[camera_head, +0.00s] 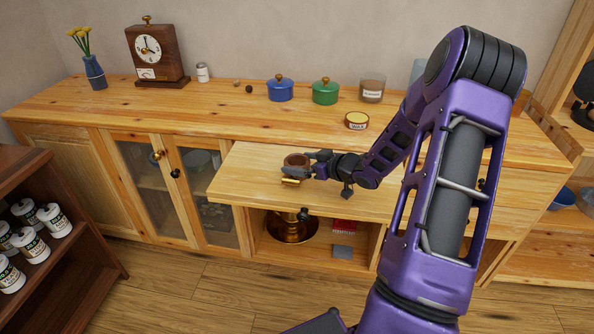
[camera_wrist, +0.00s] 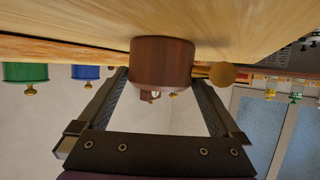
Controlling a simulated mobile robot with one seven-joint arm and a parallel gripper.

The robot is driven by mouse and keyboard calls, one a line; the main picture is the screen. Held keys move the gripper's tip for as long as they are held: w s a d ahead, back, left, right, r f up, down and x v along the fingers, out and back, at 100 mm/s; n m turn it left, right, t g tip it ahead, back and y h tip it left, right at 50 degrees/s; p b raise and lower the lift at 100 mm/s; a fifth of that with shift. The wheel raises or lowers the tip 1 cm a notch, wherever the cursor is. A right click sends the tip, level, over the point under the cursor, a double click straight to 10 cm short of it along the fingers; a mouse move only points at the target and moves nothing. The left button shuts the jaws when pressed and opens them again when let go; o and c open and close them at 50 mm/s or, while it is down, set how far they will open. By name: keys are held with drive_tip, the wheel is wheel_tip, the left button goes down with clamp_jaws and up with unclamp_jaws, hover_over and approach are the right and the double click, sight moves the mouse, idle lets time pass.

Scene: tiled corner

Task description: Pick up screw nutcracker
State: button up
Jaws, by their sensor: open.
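The screw nutcracker is a dark brown wooden cup (camera_head: 296,160) with a brass screw knob (camera_head: 291,181) on its side. It stands on the pale wooden board that juts out from the cabinet front. In the wrist view, which is upside down, the nutcracker (camera_wrist: 162,62) sits between my fingers, with its brass knob (camera_wrist: 222,74) at the right. My gripper (camera_head: 306,165) is open at board height, its fingers on either side of the cup. In the wrist view, the fingers of my gripper (camera_wrist: 160,85) appear apart; whether either touches the wood, I cannot tell.
A blue pot (camera_head: 280,91), a green pot (camera_head: 325,93), a yellow-topped tin (camera_head: 356,120) and a candle jar (camera_head: 372,90) stand behind on the counter. A clock (camera_head: 155,52) and flower vase (camera_head: 94,72) are further left. The board left of the nutcracker is clear.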

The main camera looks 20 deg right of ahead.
drive_tip(key=shift+x, duration=0.9)
drive_tip(key=c, duration=1.4)
